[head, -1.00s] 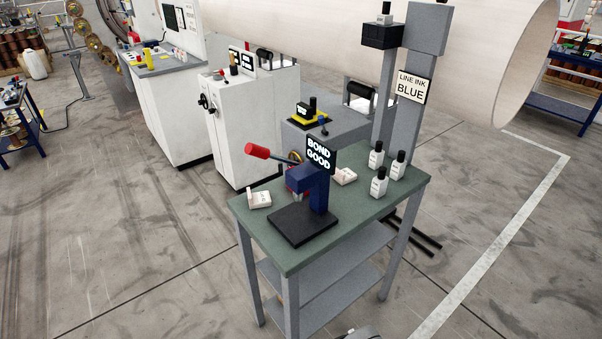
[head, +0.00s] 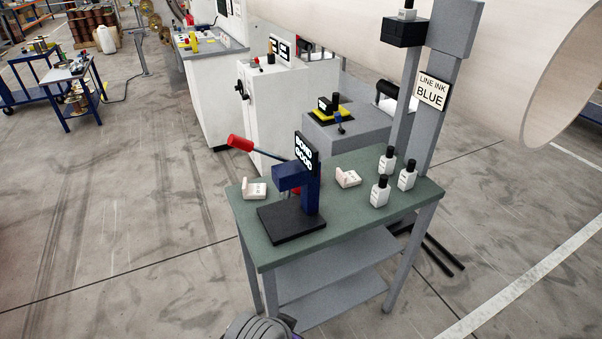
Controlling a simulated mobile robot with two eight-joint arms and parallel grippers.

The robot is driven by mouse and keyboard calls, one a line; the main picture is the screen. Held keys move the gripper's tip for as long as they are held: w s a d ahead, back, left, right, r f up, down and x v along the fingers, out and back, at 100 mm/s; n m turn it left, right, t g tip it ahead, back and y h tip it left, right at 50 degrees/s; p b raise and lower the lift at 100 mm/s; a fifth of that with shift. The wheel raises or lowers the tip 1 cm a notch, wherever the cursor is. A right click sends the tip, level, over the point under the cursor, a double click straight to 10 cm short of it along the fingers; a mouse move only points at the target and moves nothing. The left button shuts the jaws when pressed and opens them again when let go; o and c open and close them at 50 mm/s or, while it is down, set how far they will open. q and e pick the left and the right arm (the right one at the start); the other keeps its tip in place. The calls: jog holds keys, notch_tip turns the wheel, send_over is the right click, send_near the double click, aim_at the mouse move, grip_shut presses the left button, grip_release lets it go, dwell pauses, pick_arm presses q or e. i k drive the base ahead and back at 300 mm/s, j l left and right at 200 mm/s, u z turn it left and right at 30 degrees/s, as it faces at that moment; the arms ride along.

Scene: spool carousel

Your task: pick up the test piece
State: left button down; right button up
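A green-topped bench (head: 275,252) stands in the middle of the head view. On it is a dark blue bench tester (head: 309,192) with a black base, a red-handled lever and a sign reading BOND GOOD. A small pale block with a label (head: 254,191) lies left of the tester. A similar pale block (head: 348,178) lies to its right. I cannot tell which thing is the test piece. Neither of my grippers is in view. A grey rounded part, likely mine, shows at the bottom edge.
Several white bottles with black caps (head: 380,192) stand at the bench's right end, near a grey post with a LINE INK BLUE sign (head: 432,91). White cabinets (head: 290,100) and a large pale cylinder (head: 520,90) are behind. The floor left of the bench is clear.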

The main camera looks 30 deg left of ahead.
aim_at(349, 179)
jog(key=i+l+u, duration=0.15)
jog(key=u, duration=0.3)
jog(key=i+l+u, duration=0.15)
jog(key=u, duration=0.25)
jog(key=i+l+u, duration=0.1)
jog(key=l+u, duration=0.35)
jog(key=j, duration=0.1)
